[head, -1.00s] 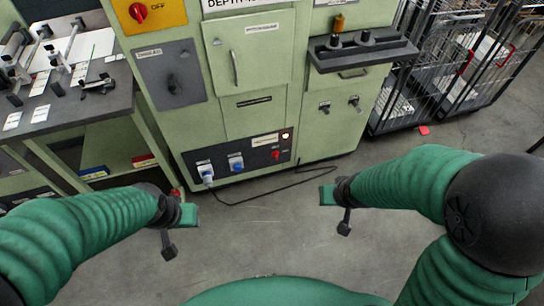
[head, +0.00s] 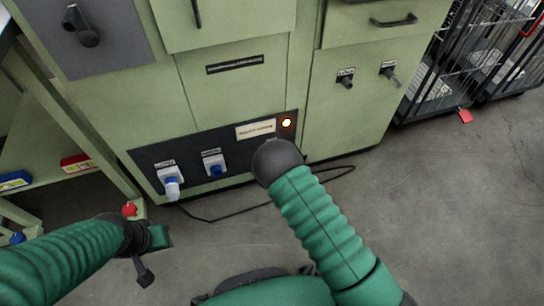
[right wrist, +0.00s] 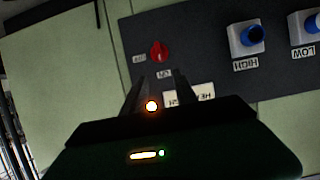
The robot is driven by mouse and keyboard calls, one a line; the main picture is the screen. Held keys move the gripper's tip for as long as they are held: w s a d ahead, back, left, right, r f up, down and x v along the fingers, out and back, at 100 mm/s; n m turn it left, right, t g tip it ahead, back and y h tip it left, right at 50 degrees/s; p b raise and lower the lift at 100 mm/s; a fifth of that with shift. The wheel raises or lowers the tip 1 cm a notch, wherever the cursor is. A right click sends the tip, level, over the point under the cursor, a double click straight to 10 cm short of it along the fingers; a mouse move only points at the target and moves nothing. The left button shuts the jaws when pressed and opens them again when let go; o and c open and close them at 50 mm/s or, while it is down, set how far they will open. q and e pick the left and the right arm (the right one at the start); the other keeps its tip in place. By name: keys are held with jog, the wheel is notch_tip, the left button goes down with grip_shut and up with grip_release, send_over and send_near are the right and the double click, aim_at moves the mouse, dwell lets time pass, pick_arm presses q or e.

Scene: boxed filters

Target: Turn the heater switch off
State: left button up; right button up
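The heater switch (right wrist: 159,52) is a red rotary knob on a dark panel (right wrist: 200,60), which appears upside down in the right wrist view. Small labels sit beside and below it, too small to read surely. My right gripper (right wrist: 156,88) points at the panel with its fingers apart and the knob just beyond the tips, not gripped. In the head view my right wrist hides the knob and the fingers. An orange lamp (head: 287,122) glows on the panel (head: 240,147) beside the heater label. My left gripper (head: 160,237) hangs low at the left, away from the panel; its opening is unclear.
Two small dark knobs (head: 346,82) (head: 391,76) are on the right door. Wire cages (head: 450,70) stand right. Open floor lies in front.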

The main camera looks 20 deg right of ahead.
jog(key=b+x, duration=0.7)
jog(key=x, duration=0.8)
jog(key=shift+b, duration=0.35)
jog(key=shift+f, duration=0.1)
grip_shut()
